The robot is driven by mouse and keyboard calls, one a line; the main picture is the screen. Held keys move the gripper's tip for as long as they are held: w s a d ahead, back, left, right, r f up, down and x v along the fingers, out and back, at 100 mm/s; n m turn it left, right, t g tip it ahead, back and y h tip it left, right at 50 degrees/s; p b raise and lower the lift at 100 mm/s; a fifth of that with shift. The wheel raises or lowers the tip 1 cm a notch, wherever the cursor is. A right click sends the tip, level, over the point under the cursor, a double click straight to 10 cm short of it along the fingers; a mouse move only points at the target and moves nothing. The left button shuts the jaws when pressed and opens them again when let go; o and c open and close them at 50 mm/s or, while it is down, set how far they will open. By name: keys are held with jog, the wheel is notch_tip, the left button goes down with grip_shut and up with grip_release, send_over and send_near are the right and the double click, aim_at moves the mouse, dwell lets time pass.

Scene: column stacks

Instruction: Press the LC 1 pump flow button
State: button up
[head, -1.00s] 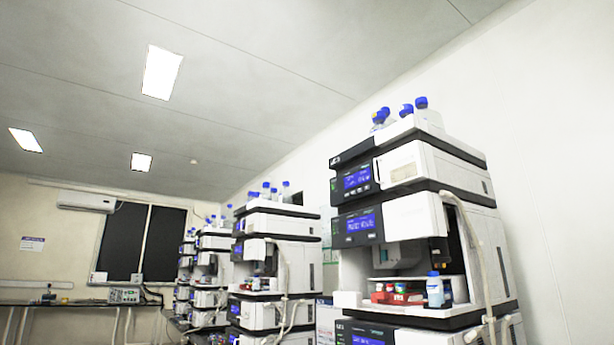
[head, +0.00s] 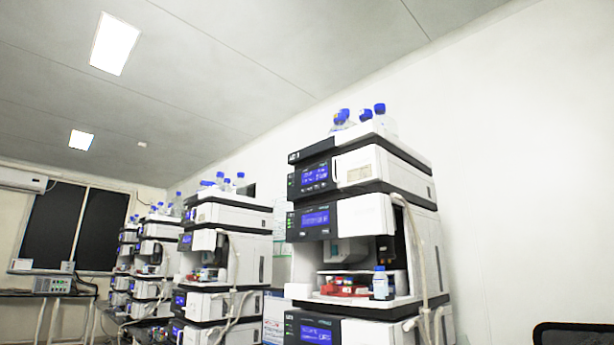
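Several white-and-black column stacks stand in a row along the right wall. The nearest stack (head: 365,215) is right of centre and shows blue lit screens on its dark front panels. Its top module has a screen (head: 315,175) with small buttons below it, too small to read. A second module screen (head: 316,218) sits under it, and a third screen (head: 316,334) is at the bottom edge. The label at the top left of this stack is not clearly legible, so I cannot tell which stack is LC 1. My gripper is not in view.
Blue-capped bottles (head: 380,115) stand on top of the nearest stack. A red tray (head: 345,290) and a bottle (head: 380,284) sit in its open bay. A second stack (head: 225,255) is further left. A dark chair back (head: 573,334) shows at lower right.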

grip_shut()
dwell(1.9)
